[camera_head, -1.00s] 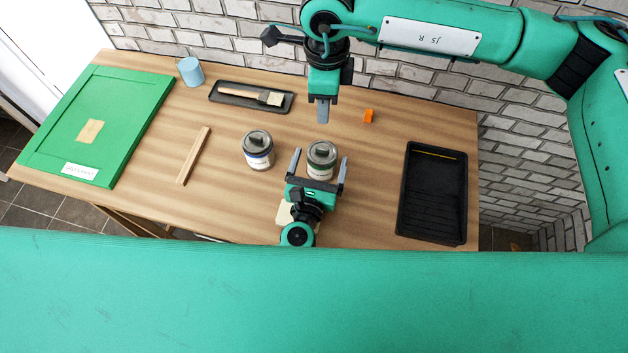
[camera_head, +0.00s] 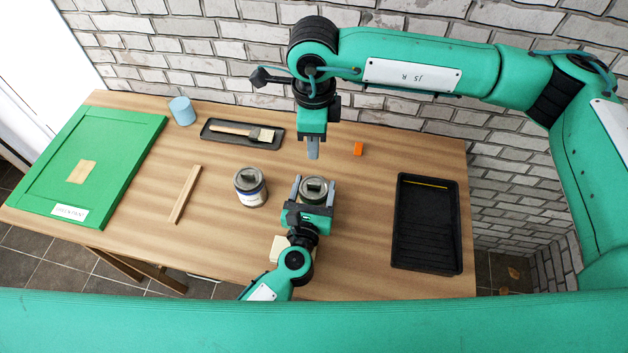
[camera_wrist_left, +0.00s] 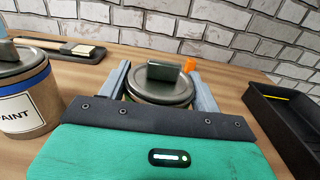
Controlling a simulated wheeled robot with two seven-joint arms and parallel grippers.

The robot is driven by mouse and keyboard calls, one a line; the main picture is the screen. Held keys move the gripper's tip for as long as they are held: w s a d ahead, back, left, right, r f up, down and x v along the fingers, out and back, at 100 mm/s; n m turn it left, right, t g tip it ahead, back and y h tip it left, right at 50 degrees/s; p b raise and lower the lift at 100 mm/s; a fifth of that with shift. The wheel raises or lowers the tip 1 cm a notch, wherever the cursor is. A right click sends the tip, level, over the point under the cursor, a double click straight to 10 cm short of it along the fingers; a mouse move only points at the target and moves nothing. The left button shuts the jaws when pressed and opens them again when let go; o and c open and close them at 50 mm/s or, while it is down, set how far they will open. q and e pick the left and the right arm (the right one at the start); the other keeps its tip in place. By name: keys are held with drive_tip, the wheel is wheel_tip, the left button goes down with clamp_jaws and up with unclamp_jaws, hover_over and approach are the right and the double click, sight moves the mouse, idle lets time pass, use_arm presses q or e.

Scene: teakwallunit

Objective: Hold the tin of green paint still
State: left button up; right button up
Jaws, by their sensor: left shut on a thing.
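The tin of green paint (camera_head: 313,186) stands upright on the wooden table, with a grey lid and a dark block-shaped grip on top. My left gripper (camera_head: 314,188) is shut on it, one finger on each side. In the left wrist view the tin's lid (camera_wrist_left: 160,88) shows between the two fingers (camera_wrist_left: 162,90); most of its body is hidden behind the gripper. My right gripper (camera_head: 313,150) hangs above the table behind the tin, apart from it. Its fingers line up in this view, so its opening does not show.
A tin with a blue band (camera_head: 250,188) stands just left of the green paint. A black paint tray (camera_head: 428,225) lies to the right, an orange block (camera_head: 358,149) behind. A brush tray (camera_head: 215,138), blue cup (camera_head: 182,111), wooden stick (camera_head: 185,195) and green panel (camera_head: 120,165) are further left.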

sight(311, 182)
drive_tip(key=shift+m, duration=0.8)
drive_tip(key=f, duration=1.4)
drive_tip(key=shift+a+f, duration=0.1)
drive_tip(key=shift+a, duration=0.25)
clamp_jaws()
drive_tip(key=shift+r, duration=2.55)
